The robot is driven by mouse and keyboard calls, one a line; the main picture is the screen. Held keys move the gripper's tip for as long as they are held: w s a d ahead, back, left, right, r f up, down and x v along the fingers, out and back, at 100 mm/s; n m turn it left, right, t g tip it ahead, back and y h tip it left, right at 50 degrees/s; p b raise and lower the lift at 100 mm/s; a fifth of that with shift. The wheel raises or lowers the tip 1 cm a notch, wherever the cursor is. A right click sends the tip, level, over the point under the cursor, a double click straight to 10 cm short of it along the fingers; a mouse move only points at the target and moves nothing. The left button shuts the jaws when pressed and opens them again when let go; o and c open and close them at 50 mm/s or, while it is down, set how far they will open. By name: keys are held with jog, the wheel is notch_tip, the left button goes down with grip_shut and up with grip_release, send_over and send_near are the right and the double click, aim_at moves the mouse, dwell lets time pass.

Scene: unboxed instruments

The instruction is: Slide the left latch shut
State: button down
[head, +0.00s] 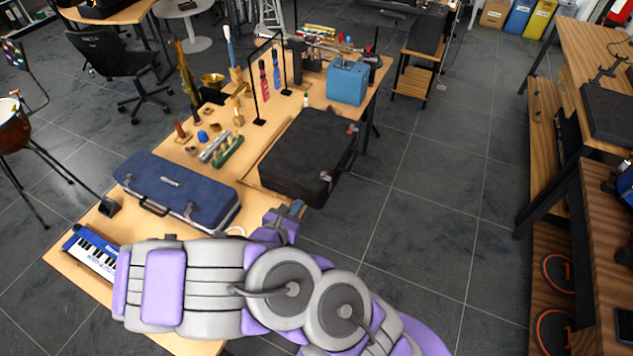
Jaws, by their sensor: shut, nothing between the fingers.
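A closed black case (300,150) lies on the wooden table, with small reddish latches on its right-hand side: one near the front corner (325,175), one further back (352,128). Whether either latch is open is too small to tell. A closed blue case (175,187) lies to its left; small fittings and a handle show on its front edge, no latch state is clear. My gripper (296,208) is shut and empty just in front of the black case's near corner, below its front latch. Contact cannot be told. My arm covers the table's near edge.
A blue keyboard (92,252) lies at the table's front left. Behind the cases stand small instruments, a saxophone (186,75), a black stand frame (262,85) and a light blue box (347,82). Open floor (425,200) lies right of the table; wooden shelving stands far right.

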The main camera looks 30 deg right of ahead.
jog(key=b, duration=0.3)
send_near(321, 176)
jog(key=x, duration=0.5)
jog(key=shift+s+f, duration=0.1)
jog(key=shift+f, duration=0.2)
jog(key=shift+w+d, duration=0.5)
jog(key=shift+d, duration=0.15)
jog(key=shift+r, duration=0.1)
